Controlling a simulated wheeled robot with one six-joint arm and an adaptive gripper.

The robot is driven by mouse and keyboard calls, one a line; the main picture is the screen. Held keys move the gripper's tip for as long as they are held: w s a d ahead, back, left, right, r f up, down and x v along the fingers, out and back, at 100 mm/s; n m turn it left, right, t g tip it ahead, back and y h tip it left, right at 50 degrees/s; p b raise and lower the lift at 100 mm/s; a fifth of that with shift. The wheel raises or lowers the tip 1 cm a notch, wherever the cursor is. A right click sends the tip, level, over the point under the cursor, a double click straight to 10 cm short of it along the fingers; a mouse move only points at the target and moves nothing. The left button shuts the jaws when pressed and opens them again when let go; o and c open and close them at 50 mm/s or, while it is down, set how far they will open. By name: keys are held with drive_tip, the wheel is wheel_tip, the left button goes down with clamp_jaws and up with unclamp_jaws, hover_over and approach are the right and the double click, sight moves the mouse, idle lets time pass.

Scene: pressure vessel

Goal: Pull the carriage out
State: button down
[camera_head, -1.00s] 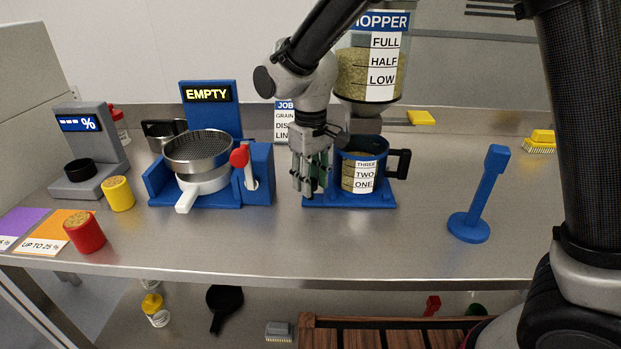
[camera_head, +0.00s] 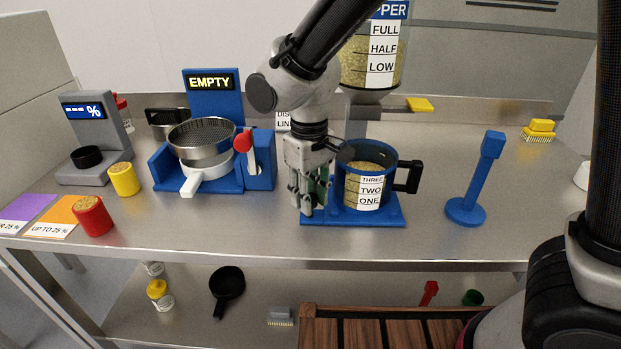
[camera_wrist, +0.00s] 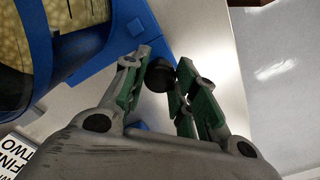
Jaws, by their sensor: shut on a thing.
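The carriage (camera_head: 380,219) is a flat blue plate on the steel table, below and in front of the hopper (camera_head: 372,68). A blue jug (camera_head: 387,178) with a black handle and a window marked ONE, TWO, THREE stands on it, holding grain. My gripper (camera_head: 306,207) is at the plate's left front side. In the wrist view, my gripper (camera_wrist: 160,85) has its green-padded fingers on either side of a black round knob (camera_wrist: 159,74) beside the blue plate (camera_wrist: 138,22). How the knob joins the plate is hard to see.
A sieve (camera_head: 200,140) on a blue stand with an EMPTY display (camera_head: 209,82) is to the left. A blue post (camera_head: 480,180) stands to the right. The table is clear between the carriage and the front edge (camera_head: 400,265).

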drive_tip(key=shift+s, duration=3.2)
drive_tip(key=c, duration=1.1)
unclamp_jaws()
drive_tip(key=shift+s, duration=0.15)
drive_tip(key=shift+r, duration=0.35)
wheel_tip(320, 180, up, 11)
drive_tip(key=shift+r, duration=0.15)
